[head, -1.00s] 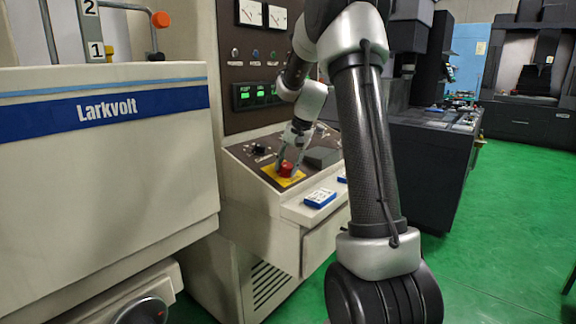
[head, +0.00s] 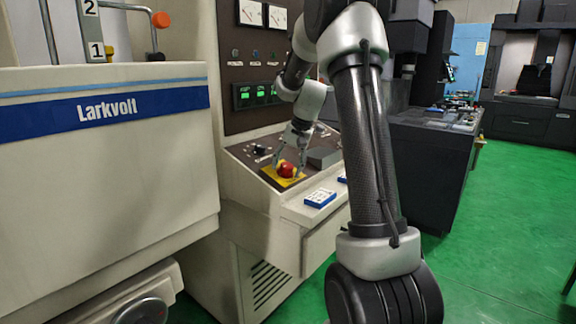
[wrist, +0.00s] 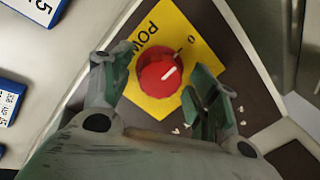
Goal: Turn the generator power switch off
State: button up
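The generator power switch is a red round knob (head: 287,171) on a yellow plate (head: 294,182) on the sloping console. In the wrist view the red knob (wrist: 158,78) has a white mark pointing up and right, roughly toward the side with the "0" printed on the yellow plate (wrist: 172,22). Part of the word "POW" shows; the rest is hidden by a finger. My gripper (wrist: 160,78) is open, one finger on each side of the knob, with gaps visible. In the head view my gripper (head: 289,166) is at the knob from above.
A grey box (head: 323,157) sits on the console right of the knob. Black knobs (head: 261,149) lie to its left. Blue-and-white items (head: 320,198) rest on the front ledge. The Larkvolt cabinet (head: 110,150) stands at left. Green floor is free at right.

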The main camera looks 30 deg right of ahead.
jog(key=shift+r, duration=0.1)
jog(key=v, duration=1.2)
jog(key=s+a+f+n, duration=0.1)
jog(key=s+a, duration=0.3)
jog(key=s, duration=0.6)
jog(key=s+a+f+n+t+h, duration=0.1)
jog(key=s+a+n, duration=0.3)
jog(key=s, duration=0.6)
jog(key=s+a+f+n+h, duration=0.1)
jog(key=s+a, duration=0.4)
jog(key=s, duration=0.5)
jog(key=shift+f+n, duration=0.6)
jog(key=shift+n, duration=0.6)
jog(key=shift+s+d, duration=0.15)
